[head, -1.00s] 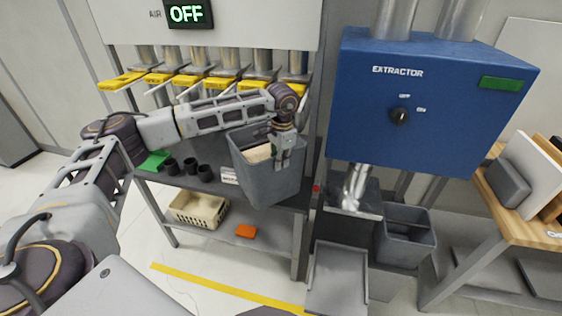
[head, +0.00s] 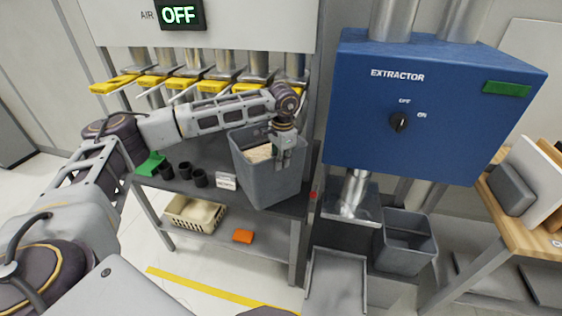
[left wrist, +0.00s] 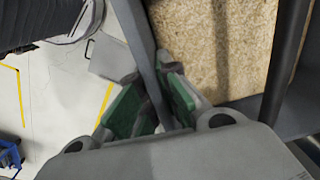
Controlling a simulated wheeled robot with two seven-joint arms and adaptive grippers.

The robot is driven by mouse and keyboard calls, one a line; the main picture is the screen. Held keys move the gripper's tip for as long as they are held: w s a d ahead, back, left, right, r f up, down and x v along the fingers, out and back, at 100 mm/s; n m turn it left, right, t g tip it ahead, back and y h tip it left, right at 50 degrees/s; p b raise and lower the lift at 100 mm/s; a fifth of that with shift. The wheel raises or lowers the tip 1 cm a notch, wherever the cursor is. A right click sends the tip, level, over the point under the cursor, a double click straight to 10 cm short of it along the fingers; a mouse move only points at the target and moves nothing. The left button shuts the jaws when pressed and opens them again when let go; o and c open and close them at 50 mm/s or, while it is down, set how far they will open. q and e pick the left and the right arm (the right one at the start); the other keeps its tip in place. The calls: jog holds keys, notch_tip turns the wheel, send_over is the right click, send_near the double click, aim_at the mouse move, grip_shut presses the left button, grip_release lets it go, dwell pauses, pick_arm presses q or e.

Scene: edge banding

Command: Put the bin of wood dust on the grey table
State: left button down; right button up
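The bin of wood dust (head: 262,186) is a grey, open-topped box at the right end of the grey table (head: 205,200). Pale wood dust (head: 259,153) shows inside, and also in the left wrist view (left wrist: 215,45). My left gripper (head: 284,160) comes down on the bin's right side, with its green-padded fingers (left wrist: 158,108) on either side of the bin wall, shut on it. The bin overlaps the table's front edge in the head view; I cannot tell whether its base touches the tabletop. My right gripper is not in view.
Several black cups (head: 184,170), a green object (head: 151,163) and a white label (head: 226,181) occupy the table's left and middle. The blue extractor (head: 430,110) stands to the right, with another grey bin (head: 405,242) below it. Yellow-handled gates (head: 210,85) hang above the table.

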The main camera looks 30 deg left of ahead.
aim_at(281, 178)
pick_arm(q)
jog(key=shift+f, duration=0.1)
jog(key=shift+f+b, duration=0.8)
jog(key=shift+f, duration=0.55)
jog(key=shift+f+b, duration=0.7)
jog(key=shift+f, duration=1)
jog(key=shift+f, duration=0.25)
jog(key=shift+f+b, duration=0.3)
jog(key=shift+b, duration=0.2)
jog(key=c, duration=1.6)
grip_release()
jog(key=shift+s, duration=0.1)
jog(key=shift+o, duration=0.2)
